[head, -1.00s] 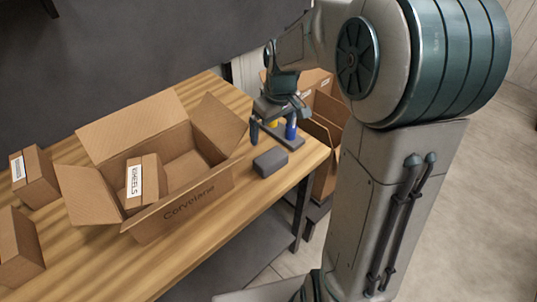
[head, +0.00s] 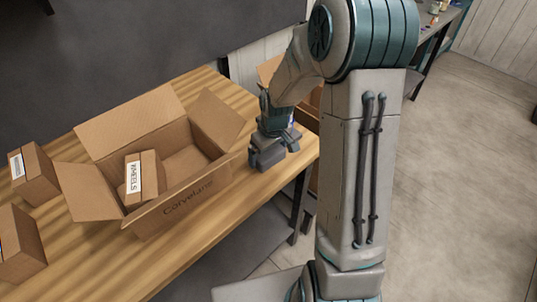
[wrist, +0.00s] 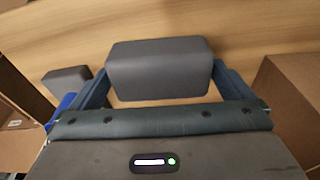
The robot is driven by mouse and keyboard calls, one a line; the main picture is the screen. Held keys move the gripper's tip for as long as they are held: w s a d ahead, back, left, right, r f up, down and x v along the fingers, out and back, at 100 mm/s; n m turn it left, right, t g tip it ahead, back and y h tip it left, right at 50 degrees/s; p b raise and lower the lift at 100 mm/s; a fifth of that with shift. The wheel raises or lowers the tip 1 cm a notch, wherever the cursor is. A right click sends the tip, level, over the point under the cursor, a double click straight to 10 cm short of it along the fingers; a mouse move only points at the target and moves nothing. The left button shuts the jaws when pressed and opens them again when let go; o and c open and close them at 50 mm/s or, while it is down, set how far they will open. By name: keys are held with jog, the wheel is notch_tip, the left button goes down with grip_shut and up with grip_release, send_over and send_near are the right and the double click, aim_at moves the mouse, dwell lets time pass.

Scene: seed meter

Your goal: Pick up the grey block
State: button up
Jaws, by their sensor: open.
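The grey block (wrist: 160,62) is a plain dark box with rounded edges, lying on the wooden table. In the wrist view it sits between the two fingers of my gripper (wrist: 161,72), which stand at its left and right sides. The fingers look very close to the block, and I cannot tell whether they touch it. In the head view my gripper (head: 272,152) is low over the table near its right edge, and it partly covers the block (head: 267,160). My gripper is open.
An open cardboard box (head: 190,190) stands left of my gripper and holds a smaller labelled box (head: 141,178). More boxes (head: 35,174) are at the far left. In the wrist view another grey piece (wrist: 66,77) and a blue object (wrist: 66,101) are left of my gripper.

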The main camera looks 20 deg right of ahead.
jog(key=shift+f, duration=0.3)
jog(key=c, duration=0.7)
jog(key=shift+r, duration=0.2)
